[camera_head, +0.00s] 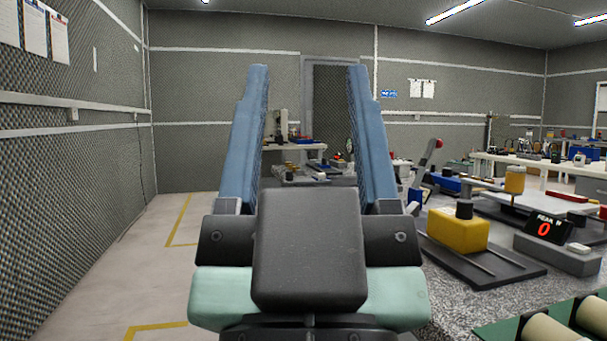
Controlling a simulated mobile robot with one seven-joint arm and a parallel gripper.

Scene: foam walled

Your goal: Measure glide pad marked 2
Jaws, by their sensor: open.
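My gripper (307,75) is in the middle of the view, its two blue fingers spread wide with nothing between them. On the grey bench at the right, a measuring fixture stands with a yellow block (458,232) on a dark base with rails. Beside it is a display (549,228) that reads "PEAK N" and a red 0. I cannot make out a glide pad marked 2 from here. My gripper is to the left of the fixture and apart from it.
The speckled grey bench (455,306) fills the lower right, with cream rollers (548,327) at its front. A lever stand with a red knob (426,172) rises behind the fixture. A cluttered table stands far ahead. The pale floor (110,270) at left is clear, beside a textured wall.

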